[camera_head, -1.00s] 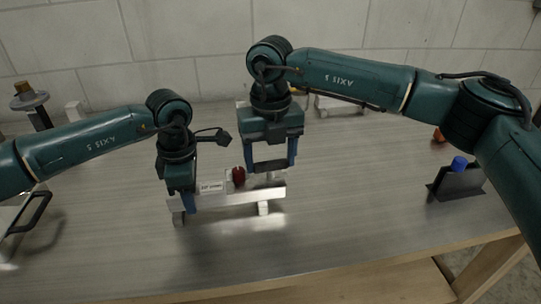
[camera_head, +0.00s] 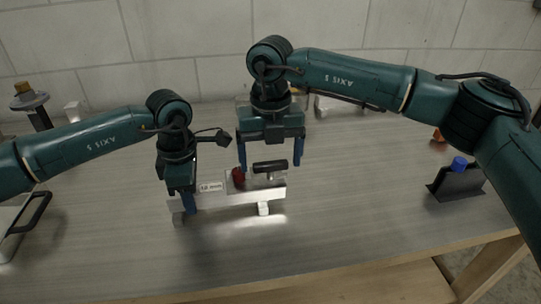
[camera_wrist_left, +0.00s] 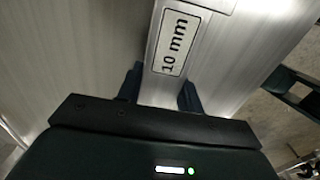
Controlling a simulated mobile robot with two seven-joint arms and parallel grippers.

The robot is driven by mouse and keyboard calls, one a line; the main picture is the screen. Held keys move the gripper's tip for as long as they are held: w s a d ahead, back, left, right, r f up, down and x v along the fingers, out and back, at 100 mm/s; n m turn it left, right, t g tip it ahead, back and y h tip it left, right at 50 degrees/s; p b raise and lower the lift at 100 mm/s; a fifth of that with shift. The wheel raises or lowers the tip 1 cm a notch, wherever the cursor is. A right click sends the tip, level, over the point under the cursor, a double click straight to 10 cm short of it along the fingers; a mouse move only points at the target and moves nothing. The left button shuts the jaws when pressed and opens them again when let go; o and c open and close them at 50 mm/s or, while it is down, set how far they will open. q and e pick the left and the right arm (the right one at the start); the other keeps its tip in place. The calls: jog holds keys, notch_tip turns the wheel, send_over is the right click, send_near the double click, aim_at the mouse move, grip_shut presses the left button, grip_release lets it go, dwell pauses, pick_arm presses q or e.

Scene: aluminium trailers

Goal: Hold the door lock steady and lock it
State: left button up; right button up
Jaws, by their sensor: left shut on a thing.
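The door lock is a pale aluminium bar (camera_head: 240,198) on small feet on the table, with a label, a red part (camera_head: 239,178) and a dark horizontal handle (camera_head: 270,166) on its right part. My left gripper (camera_head: 188,205) is shut on the bar's left end. In the left wrist view the fingers of this gripper (camera_wrist_left: 160,92) lie on either side of the bar, below the "10 mm" label (camera_wrist_left: 174,43). My right gripper (camera_head: 270,162) is open above the right part of the bar. Its fingers stand apart, one to each side of the handle, with gaps visible.
A black stand with a blue cap (camera_head: 459,164) is on the right of the table. A post with a brown top (camera_head: 28,97) and a black-handled object (camera_head: 30,212) are at the left. The table front (camera_head: 250,255) is clear. A block wall stands behind.

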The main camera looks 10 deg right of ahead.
aim_at(271, 162)
notch_tip(271, 162, up, 12)
dwell(0.7)
pick_arm(q)
jog(key=o, duration=1.3)
